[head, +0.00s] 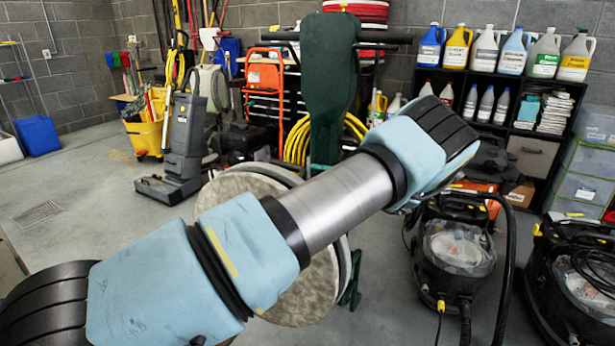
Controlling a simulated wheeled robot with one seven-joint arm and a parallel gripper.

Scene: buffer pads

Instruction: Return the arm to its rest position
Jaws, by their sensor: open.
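My arm reaches from the lower left up to the right across the head view, with light blue links and a bare metal middle section. My gripper is not in view, so what its jaws are doing does not show. Behind the arm is a round, mottled beige-grey pad (312,292), partly covered by the metal section and a blue link. Its upper left part shows above the arm. A dark green machine (329,75) with a wide handlebar stands upright behind the arm, and its lower part is hidden.
Two black vacuums, one at right (458,255) and one at the right edge (585,285), stand on the floor. A black shelf (500,105) holds several jugs. A grey floor machine (183,150) and yellow bucket (147,133) stand left. The left floor (75,200) is clear.

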